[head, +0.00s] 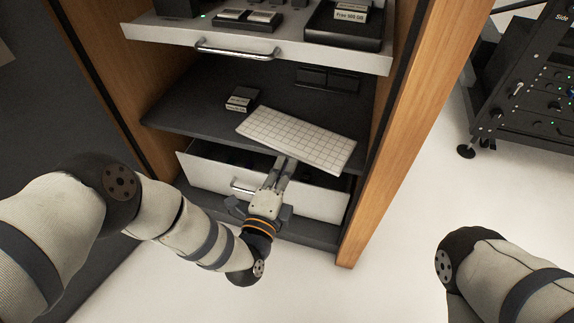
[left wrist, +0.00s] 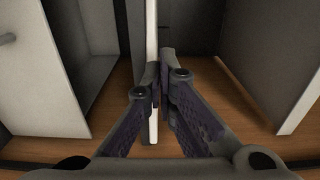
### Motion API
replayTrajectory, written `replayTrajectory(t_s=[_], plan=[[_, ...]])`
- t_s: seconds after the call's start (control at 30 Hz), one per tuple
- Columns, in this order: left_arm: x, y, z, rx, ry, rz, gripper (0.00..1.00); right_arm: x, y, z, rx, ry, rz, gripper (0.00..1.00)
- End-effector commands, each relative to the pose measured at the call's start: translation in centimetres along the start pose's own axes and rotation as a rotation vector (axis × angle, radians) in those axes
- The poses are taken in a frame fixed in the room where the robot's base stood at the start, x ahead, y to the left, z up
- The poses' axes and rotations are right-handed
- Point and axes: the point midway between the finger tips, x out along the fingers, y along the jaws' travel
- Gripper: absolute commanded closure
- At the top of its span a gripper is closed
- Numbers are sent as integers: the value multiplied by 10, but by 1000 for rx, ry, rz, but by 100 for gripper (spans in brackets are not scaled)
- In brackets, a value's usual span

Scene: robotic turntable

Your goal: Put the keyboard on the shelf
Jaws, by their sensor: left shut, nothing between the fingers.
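The white keyboard (head: 297,137) lies tilted at an angle across the front part of the dark shelf (head: 190,112), above an open drawer. Its lower right side reaches past the shelf's front edge. My left gripper (head: 285,165) is at the keyboard's near long edge with its fingers shut. In the left wrist view the fingers (left wrist: 158,82) are close together beside a thin white upright edge (left wrist: 152,40); I cannot tell whether this is the keyboard. My right arm shows at the right, but its gripper is out of view.
A white-fronted drawer (head: 212,175) with a metal handle stands open below the shelf. Small boxes (head: 241,98) and dark flat items (head: 328,79) sit behind the keyboard. Another drawer (head: 290,55) is above. A wooden side post (head: 395,130) bounds the right.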

Motion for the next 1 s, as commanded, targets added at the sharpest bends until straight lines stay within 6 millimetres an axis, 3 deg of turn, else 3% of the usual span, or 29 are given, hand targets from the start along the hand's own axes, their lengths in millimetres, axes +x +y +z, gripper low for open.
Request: replayTrajectory(t_s=[0.2, 0.53, 0.73, 1.0], plan=[[17, 1, 0, 0, 0, 0, 100, 7, 1, -2, -1, -18, 1, 100], [20, -1, 0, 2, 2, 0, 100, 6, 1, -1, -1, -18, 1, 100], [43, -2, -1, 3, 4, -4, 100, 6, 1, -2, -1, -18, 1, 100], [45, -1, 0, 0, 1, -1, 100, 6, 1, -2, -1, -18, 1, 100]])
